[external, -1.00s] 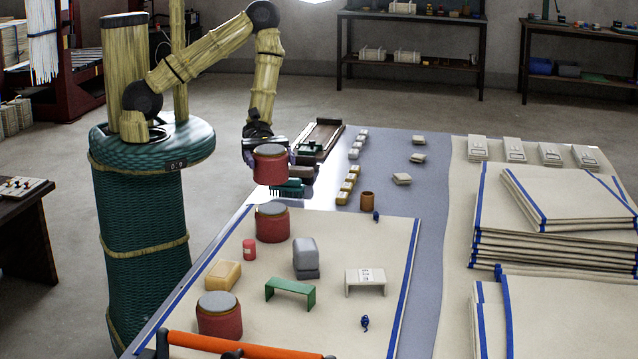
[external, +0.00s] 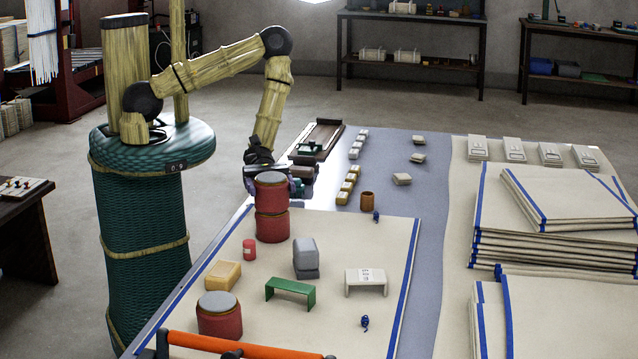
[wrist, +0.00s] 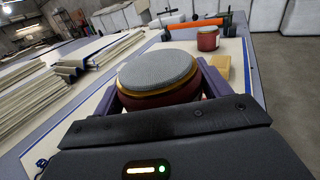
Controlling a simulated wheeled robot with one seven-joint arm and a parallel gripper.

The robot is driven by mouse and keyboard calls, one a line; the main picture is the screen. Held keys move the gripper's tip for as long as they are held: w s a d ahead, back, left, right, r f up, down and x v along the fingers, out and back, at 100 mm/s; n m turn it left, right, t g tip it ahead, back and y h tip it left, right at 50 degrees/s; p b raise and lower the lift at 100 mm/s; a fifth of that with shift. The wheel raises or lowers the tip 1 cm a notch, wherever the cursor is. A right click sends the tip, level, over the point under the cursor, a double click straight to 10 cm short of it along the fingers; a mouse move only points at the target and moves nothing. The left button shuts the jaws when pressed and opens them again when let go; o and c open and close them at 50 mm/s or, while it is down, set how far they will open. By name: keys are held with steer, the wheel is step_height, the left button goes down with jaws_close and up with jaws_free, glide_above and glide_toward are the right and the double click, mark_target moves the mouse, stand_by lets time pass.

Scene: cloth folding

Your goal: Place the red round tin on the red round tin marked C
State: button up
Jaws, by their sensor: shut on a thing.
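My gripper (external: 272,182) is shut on a red round tin (external: 271,198) with a grey top. The wrist view shows this tin (wrist: 158,74) between the purple fingers. The held tin is upright directly above a second red round tin (external: 272,228) at the mat's back left corner. Their sides look lined up, with no clear gap between them; I cannot tell whether they fully touch. A third red round tin (external: 219,318) with a grey top stands at the front left, also in the wrist view (wrist: 208,39). I can read no letter C on any tin.
On the cream mat (external: 335,235) are a small red can (external: 249,250), a yellow block (external: 222,275), a grey block (external: 306,255), a green bench (external: 290,291) and a white bench (external: 366,280). An orange bar (external: 245,345) crosses the front. Folded cloth stacks (external: 550,225) lie right.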

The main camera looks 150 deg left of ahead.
steer(key=shift+f, duration=0.1)
steer(key=o, duration=1.4)
steer(key=shift+s, duration=0.1)
steer(key=b+v, duration=0.1)
steer(key=v, duration=1.1)
